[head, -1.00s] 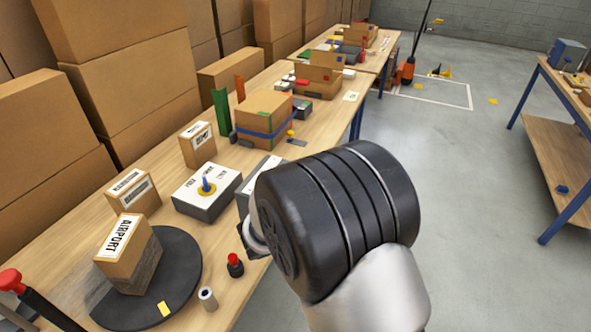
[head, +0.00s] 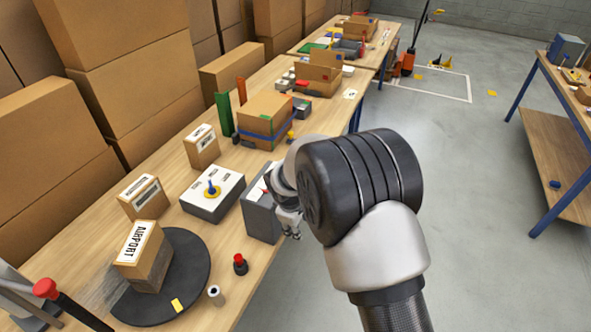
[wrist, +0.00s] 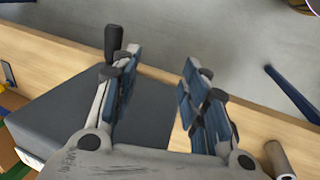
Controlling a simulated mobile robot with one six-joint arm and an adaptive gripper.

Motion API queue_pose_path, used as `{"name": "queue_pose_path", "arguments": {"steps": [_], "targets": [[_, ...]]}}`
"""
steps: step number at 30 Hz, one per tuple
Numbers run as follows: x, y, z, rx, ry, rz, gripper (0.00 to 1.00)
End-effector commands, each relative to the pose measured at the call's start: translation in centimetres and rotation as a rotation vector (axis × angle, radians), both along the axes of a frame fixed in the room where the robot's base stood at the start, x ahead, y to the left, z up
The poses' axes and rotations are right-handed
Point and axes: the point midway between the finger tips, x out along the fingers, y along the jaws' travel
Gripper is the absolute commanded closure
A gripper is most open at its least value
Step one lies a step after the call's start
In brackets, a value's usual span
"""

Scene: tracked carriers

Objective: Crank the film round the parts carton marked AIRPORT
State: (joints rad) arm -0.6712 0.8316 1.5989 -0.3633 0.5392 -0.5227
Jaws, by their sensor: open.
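The AIRPORT carton (head: 148,262) stands on a round black turntable (head: 198,262) at the near end of the bench. A greyish see-through film (head: 97,290) shows at the carton's left, towards a post (head: 75,312) with a red knob. My gripper (head: 290,225) is at the front side of a grey box (head: 260,218), by the bench's front edge. In the wrist view my gripper (wrist: 155,82) is open, its two fingers apart. A dark upright handle (wrist: 114,40) shows beside the left finger, over the grey box (wrist: 60,120). I cannot tell whether they touch.
A white-topped box with a blue lever (head: 212,190), a red button (head: 240,263) and a small white roll (head: 215,295) are near the turntable. Other cartons (head: 266,118) stand farther along the bench. The floor at right (head: 470,190) is clear.

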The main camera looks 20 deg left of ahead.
Motion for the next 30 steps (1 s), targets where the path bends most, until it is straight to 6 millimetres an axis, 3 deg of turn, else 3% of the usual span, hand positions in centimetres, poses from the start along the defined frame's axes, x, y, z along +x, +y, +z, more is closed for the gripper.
{"name": "queue_pose_path", "arguments": {"steps": [9,30], "targets": [[0.5,0.0,1.8,0.015,0.175,-0.001,0.59],[-1.1,0.1,15.3,0.014,0.166,0.002,0.59]]}}
